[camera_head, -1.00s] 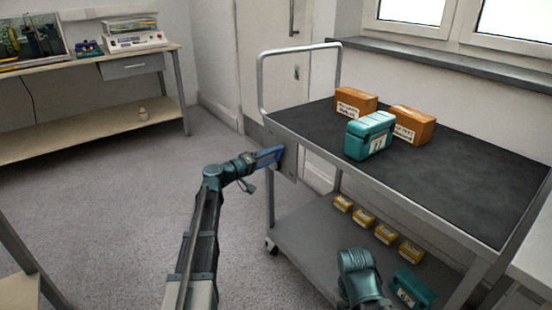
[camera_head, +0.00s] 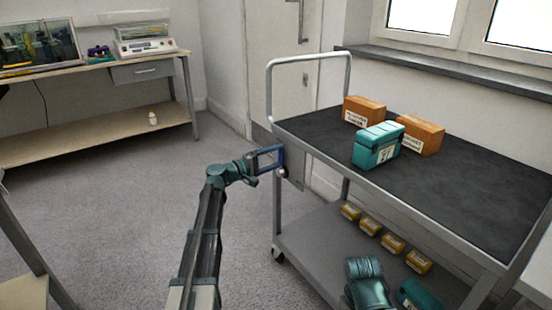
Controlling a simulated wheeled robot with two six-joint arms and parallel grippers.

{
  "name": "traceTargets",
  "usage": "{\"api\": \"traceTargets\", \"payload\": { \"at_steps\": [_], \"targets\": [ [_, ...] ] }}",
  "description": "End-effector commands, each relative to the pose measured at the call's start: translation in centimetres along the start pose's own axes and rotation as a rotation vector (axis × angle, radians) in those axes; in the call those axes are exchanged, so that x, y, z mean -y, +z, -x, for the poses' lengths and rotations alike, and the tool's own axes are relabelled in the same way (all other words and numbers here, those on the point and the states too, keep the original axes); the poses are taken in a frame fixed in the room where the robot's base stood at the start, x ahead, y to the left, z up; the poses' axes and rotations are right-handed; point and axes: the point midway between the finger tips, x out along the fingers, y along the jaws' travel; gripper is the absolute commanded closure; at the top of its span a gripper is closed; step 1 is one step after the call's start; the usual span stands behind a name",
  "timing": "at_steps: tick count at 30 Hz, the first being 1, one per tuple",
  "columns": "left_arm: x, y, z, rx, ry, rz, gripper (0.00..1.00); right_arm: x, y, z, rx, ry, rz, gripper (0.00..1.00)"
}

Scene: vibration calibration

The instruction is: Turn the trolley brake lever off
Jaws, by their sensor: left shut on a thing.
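The grey trolley (camera_head: 318,150) stands at the right with a dark top. A small plate (camera_head: 293,178) hangs at its near left corner, below the top. My left gripper (camera_head: 279,160) is at this corner, with its blue fingers against the plate area. It is shut on the brake lever, a small pale knob-like end (camera_head: 282,172) showing at the fingertips. Most of the lever is hidden by the fingers, so its angle cannot be told. Part of my right arm shows at the bottom, over the lower shelf; its fingers are out of view.
Two orange boxes (camera_head: 419,134) and a teal case (camera_head: 377,146) stand on the trolley top. Several small yellow boxes (camera_head: 393,243) and another teal case (camera_head: 418,296) are on the lower shelf (camera_head: 310,255). A workbench (camera_head: 85,65) stands at the back left. The floor between is clear.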

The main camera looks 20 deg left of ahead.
Motion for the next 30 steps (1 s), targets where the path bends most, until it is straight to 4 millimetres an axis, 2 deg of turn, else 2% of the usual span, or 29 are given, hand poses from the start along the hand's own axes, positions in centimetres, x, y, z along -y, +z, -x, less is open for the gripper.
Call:
{"api": "traceTargets", "payload": {
  "at_steps": [9, 10, 14, 23, 26, 30],
  "targets": [
    [0.0, -0.1, 0.1, -0.003, -0.002, 0.008, 1.0, 0.0, 0.0, 0.0, 0.0, 0.0, 0.0, 0.5],
    [0.0, -0.1, 0.1, -0.003, -0.002, 0.008, 0.23, 0.0, 0.0, 0.0, 0.0, 0.0, 0.0, 0.5],
    [0.0, -0.1, 0.1, -0.002, -0.001, 0.006, 0.0, 0.0, 0.0, 0.0, 0.0, 0.0, 0.0, 0.5],
    [0.0, 0.0, 0.4, -0.002, 0.0, 0.005, 0.0, 0.0, 0.0, 0.0, 0.0, 0.0, 0.0, 0.5],
    [0.0, 0.0, 1.6, -0.002, 0.0, 0.005, 0.0, 0.0, 0.0, 0.0, 0.0, 0.0, 0.0, 0.5],
    [0.0, 0.1, 4.5, -0.004, 0.0, 0.005, 0.0, 0.0, 0.0, 0.0, 0.0, 0.0, 0.0, 0.5]
  ]
}}
